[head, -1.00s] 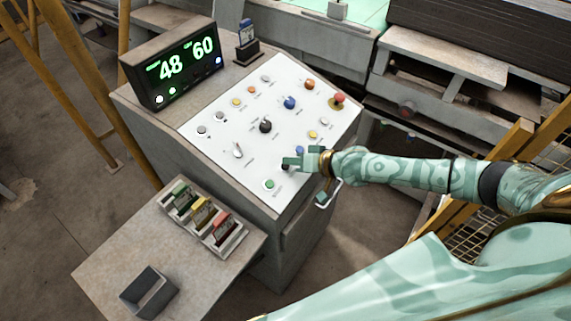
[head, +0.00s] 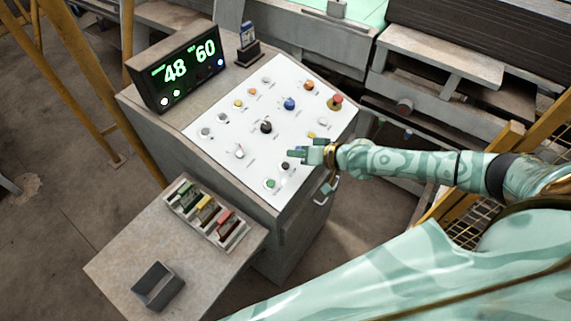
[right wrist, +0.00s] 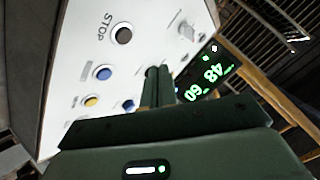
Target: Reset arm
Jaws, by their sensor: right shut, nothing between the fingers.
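My right gripper (head: 296,155) is shut and empty over the lower right part of the white control panel (head: 222,147). Its fingers also show in the right wrist view (right wrist: 157,86), pointing toward the panel. A black button (head: 285,166) sits just below the fingertips in the head view, clear of them. In the right wrist view a black button (right wrist: 121,36) is beside the word STOP, apart from the fingers. A green button (head: 270,184) is lower on the panel. A black knob (head: 266,126) is at the panel's middle. My left gripper is not in view.
A display (head: 187,72) reading 48 and 60 stands behind the panel. A side table (head: 120,262) carries a card rack (head: 236,238) and a grey open box (head: 158,287). A red button (head: 335,102) is at the panel's far right corner. Yellow posts stand around.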

